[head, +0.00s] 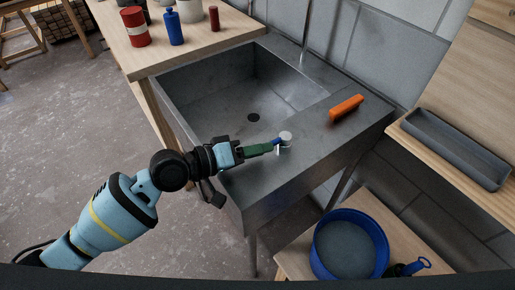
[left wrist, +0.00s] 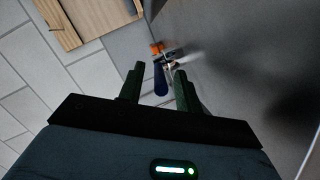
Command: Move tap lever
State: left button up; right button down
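The tap (head: 286,138) stands on the grey metal sink's flat right-hand deck, with a pale round top. Its blue lever (head: 277,141) points left toward my left gripper (head: 268,147). In the left wrist view, my left gripper (left wrist: 160,82) is open, with its two dark green fingers apart. The blue lever (left wrist: 161,80) lies between the fingers, with a visible gap on each side, and the pale tap body (left wrist: 173,60) is just beyond the fingertips. My right gripper is not in view.
The sink basin (head: 215,105) lies behind the gripper. An orange block (head: 346,108) lies on the deck beyond the tap. A blue basin (head: 350,245) stands on a low wooden table. Red and blue containers (head: 173,28) stand on the wooden counter. A grey tray (head: 455,148) is at right.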

pick_arm(q)
jog(key=shift+d, duration=0.15)
jog(key=shift+c, duration=0.2)
grip_shut()
dwell(0.3)
